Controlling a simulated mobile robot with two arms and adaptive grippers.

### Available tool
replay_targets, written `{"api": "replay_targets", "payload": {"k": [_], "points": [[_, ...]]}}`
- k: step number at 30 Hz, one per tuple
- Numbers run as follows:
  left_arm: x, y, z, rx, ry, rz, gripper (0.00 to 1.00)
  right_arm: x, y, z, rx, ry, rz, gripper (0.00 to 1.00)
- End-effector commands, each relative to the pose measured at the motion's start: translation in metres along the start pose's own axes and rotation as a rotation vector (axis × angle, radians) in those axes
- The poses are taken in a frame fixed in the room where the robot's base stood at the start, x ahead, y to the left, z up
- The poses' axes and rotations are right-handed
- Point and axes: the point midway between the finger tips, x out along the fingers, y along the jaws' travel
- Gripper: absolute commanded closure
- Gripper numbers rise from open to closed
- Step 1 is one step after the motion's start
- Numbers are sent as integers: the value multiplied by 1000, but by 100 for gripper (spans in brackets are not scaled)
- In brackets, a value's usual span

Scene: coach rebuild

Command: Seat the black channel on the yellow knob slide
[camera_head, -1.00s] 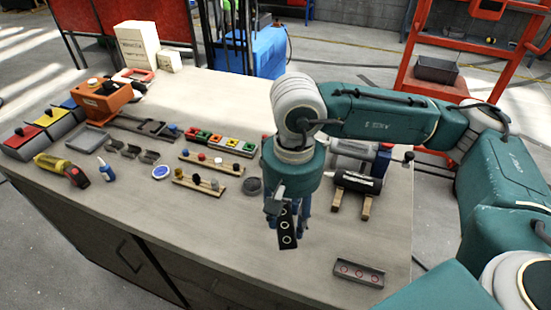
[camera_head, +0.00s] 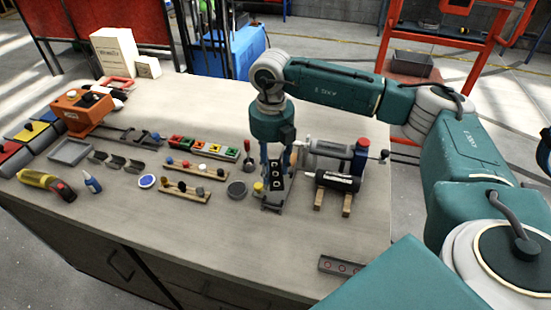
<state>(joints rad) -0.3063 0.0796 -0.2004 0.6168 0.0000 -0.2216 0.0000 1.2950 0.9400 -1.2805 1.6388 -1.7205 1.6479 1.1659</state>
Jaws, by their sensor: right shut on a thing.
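My right gripper (camera_head: 276,184) is shut on the black channel (camera_head: 276,174), a dark strip with pale rings on its face. The channel hangs steeply, close above a dark grey slide (camera_head: 271,207) on the bench. A yellow knob (camera_head: 258,187) shows at the slide's left side, just left of the channel. The gripper and channel hide much of the slide. I cannot tell whether the channel touches it. My left gripper is not in view.
A black cylinder on wooden blocks (camera_head: 333,181) and a grey motor-like unit (camera_head: 330,150) stand close on the right. A round grey dish (camera_head: 237,189) and knob racks (camera_head: 185,190) lie left. A grey channel with red rings (camera_head: 340,265) lies near the front edge.

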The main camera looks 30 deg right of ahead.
Motion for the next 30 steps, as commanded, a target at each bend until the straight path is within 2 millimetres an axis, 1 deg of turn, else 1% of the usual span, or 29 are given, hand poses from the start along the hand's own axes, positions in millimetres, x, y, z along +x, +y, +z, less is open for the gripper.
{"api": "replay_targets", "payload": {"k": [1, 3, 6, 8, 13, 17, 24, 30], "points": [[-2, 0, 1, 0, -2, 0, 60, -1, -3, 5, 98, -1, -2, 85], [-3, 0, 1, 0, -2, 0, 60, 0, -7, 11, 217, -3, -4, 85], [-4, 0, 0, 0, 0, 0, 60, 1, -9, 16, 322, -5, -5, 85], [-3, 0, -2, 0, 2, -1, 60, 2, -10, 17, 355, -5, -5, 85], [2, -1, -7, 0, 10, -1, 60, 9, -11, 18, 374, -5, -5, 85], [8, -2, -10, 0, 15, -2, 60, 20, -11, 17, 372, -5, -6, 85], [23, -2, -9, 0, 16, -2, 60, 43, -11, 17, 370, -5, -5, 85], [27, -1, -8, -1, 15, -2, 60, 50, -11, 17, 369, -5, -5, 85]]}}
